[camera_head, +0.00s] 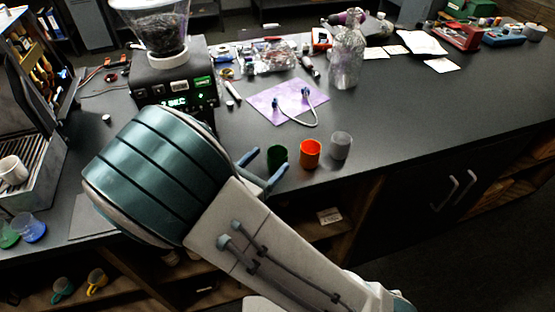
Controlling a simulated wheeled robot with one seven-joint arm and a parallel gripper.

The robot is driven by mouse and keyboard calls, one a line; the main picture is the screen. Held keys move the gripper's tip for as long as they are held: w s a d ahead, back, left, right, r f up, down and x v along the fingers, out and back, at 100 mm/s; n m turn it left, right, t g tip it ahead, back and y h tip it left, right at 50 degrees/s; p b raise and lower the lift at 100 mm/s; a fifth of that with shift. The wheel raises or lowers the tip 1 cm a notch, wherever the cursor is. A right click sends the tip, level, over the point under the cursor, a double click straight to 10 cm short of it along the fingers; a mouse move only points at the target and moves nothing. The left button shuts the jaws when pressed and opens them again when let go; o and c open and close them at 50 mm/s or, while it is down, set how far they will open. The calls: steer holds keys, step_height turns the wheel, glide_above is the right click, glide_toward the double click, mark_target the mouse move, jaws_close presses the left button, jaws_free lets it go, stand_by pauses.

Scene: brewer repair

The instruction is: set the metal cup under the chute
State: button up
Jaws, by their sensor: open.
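The metal cup (341,146) looks like a small grey cup. It stands upright near the front edge of the counter, at the right end of a row of three cups. My gripper (270,160) is open, its two blue-grey fingers apart, to the left of the metal cup and not touching it. The fingers are close to the dark green cup (278,155); I cannot tell whether they touch it. The black grinder (172,82) with a clear hopper stands at the back left. Its chute is not visible, and my arm covers the area below its front.
An orange cup (311,153) stands between the green and metal cups. A purple sheet (285,104) with a looped cable lies behind them. A glass bottle (346,58) stands behind the metal cup. The counter (440,105) is clear to the right.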

mark_target(279, 151)
steer(key=p+x, duration=0.1)
steer(key=x, duration=0.4)
steer(key=shift+w+d+f, duration=0.2)
steer(key=shift+w, duration=0.1)
steer(key=c, duration=1.2)
steer(key=shift+o, duration=0.2)
steer(key=shift+r, duration=0.15)
